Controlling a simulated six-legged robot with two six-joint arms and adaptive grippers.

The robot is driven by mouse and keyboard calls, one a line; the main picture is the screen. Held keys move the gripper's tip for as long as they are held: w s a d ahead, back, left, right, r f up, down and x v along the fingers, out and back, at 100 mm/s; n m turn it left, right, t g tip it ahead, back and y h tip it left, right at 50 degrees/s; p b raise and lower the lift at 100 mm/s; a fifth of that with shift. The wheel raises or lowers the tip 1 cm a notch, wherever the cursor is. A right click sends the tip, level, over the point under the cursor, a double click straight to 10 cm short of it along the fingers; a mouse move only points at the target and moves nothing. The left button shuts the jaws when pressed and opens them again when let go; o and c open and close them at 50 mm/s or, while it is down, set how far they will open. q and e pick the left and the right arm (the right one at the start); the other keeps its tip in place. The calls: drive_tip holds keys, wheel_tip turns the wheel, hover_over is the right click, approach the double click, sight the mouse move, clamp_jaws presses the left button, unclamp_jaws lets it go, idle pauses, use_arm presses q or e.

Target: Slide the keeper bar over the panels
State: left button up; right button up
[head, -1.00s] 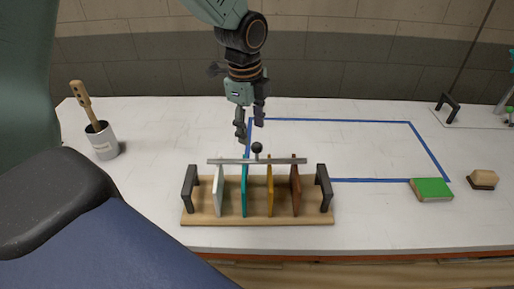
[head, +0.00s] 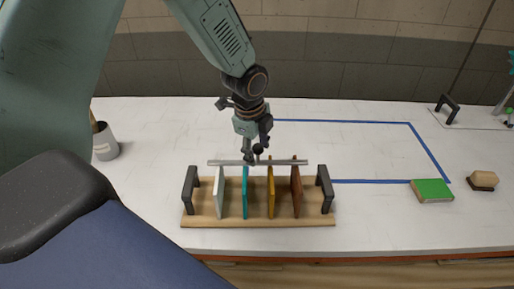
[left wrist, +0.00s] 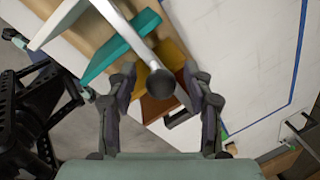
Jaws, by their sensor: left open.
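The keeper bar (head: 225,162) is a thin grey rod with a dark ball knob (head: 258,149) on top. It spans over the white panel (head: 219,192), teal panel (head: 245,195), yellow panel (head: 270,190) and brown panel (head: 296,188), which stand upright in the wooden rack (head: 258,222). My left gripper (head: 257,152) is open and points down at the knob, one finger on either side. In the left wrist view the knob (left wrist: 161,83) lies between the open fingers, with visible gaps to both. My right gripper is out of view.
Dark end brackets (head: 325,190) flank the panels. A green-topped block (head: 432,190) and a tan-and-dark block (head: 482,180) lie at the right. The blue taped outline (head: 345,122) encloses clear table.

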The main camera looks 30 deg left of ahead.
use_arm(q)
drive_tip(key=shift+d, duration=0.1)
drive_tip(key=shift+d+r, duration=0.1)
drive_tip(key=shift+d, duration=0.05)
drive_tip(key=c, duration=0.3)
clamp_jaws()
